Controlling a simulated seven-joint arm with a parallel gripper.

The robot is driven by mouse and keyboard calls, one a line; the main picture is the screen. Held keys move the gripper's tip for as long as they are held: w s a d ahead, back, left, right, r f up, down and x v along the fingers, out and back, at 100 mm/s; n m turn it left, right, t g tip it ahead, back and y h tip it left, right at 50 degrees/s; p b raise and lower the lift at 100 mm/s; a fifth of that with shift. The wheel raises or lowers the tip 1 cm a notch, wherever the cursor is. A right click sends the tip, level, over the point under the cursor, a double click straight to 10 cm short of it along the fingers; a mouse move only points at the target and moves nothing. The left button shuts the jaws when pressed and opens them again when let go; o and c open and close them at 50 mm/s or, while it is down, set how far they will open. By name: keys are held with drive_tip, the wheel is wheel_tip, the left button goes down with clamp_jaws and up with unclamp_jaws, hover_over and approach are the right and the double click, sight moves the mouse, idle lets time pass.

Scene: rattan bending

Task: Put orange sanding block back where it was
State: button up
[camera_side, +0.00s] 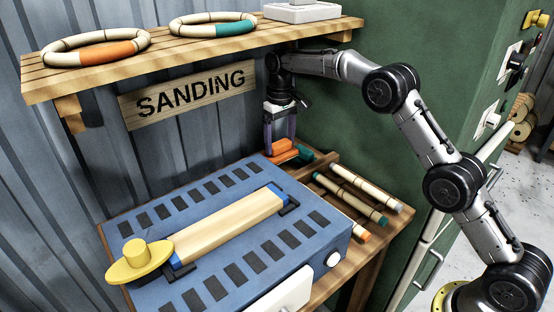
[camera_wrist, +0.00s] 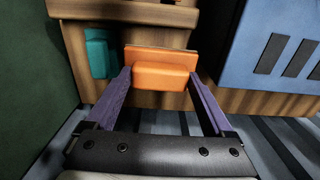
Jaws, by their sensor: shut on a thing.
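My gripper (camera_wrist: 161,80) is shut on the orange sanding block (camera_wrist: 160,75), with one purple finger on each side of it. In the side view my gripper (camera_side: 280,140) points down at the back of the bench, and the orange block (camera_side: 281,149) shows between and below its fingertips. A teal block (camera_side: 303,153) is just right of the orange block; it also shows in the wrist view (camera_wrist: 97,56), left of the orange block. Whether the orange block touches the wood under it I cannot tell.
A blue slotted sanding table (camera_side: 150,210) with a clamped wooden piece (camera_side: 229,225) stands close to the left. Several rods (camera_side: 365,185) lie in the wooden rack at right. A shelf (camera_side: 200,59) with two rings overhangs behind; a green cabinet (camera_side: 400,150) stands to the right.

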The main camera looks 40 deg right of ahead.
sight(277, 159)
drive_tip(key=shift+w, duration=0.6)
drive_tip(key=shift+f, duration=3.5)
drive_tip(key=shift+f, duration=0.1)
drive_tip(key=o, duration=1)
drive_tip(key=shift+o, duration=0.2)
drive_tip(key=shift+r, duration=3.85)
